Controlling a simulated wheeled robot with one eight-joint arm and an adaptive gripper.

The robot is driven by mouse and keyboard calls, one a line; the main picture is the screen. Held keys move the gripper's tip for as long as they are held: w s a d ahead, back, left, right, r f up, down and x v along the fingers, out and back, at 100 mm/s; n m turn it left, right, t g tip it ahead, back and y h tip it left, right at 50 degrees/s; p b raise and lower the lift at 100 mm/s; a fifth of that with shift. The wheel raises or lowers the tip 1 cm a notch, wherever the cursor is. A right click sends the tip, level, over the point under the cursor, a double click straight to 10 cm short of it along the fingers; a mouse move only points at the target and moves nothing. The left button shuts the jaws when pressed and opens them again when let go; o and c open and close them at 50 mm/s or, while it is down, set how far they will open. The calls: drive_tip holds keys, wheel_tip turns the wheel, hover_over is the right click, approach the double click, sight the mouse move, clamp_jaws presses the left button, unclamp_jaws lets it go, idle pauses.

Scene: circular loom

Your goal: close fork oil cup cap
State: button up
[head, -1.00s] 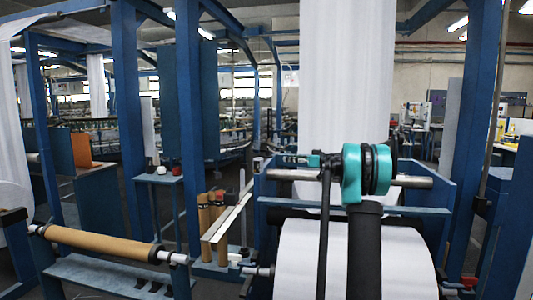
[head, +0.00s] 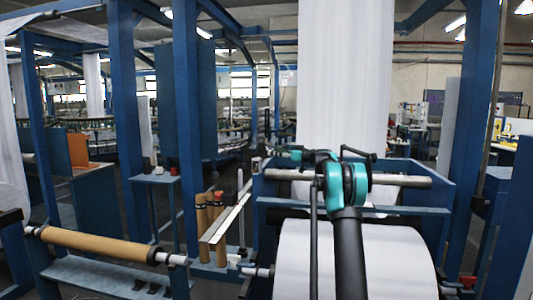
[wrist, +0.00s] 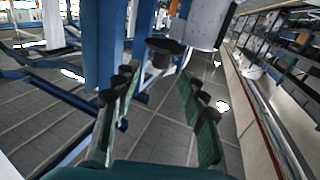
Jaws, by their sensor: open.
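In the wrist view, my gripper (wrist: 163,108) is open and empty, its two green-padded fingers spread wide with floor tiles visible between them. A dark round flat-topped piece (wrist: 165,46) shows just beyond the fingertips, apart from them. Beside it is a pale grey rounded body (wrist: 208,22), cut by the top edge. I cannot tell whether either is the oil cup or its cap. In the head view my teal and black arm reaches over the roller frame, and the gripper there is too small and overlapped to read. The fork oil cup cap is not clearly identifiable there.
A blue frame with a metal bar (head: 405,180) and white fabric roll (head: 385,258) stands by my arm. A brown roller (head: 100,245) lies at left. A small blue stand (head: 155,180) holds small items. Blue posts (head: 190,120) rise nearby.

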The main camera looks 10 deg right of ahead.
sight(266, 151)
drive_tip(key=x, duration=0.5)
drive_tip(key=shift+w+a, duration=0.2)
drive_tip(key=shift+a, duration=0.05)
clamp_jaws()
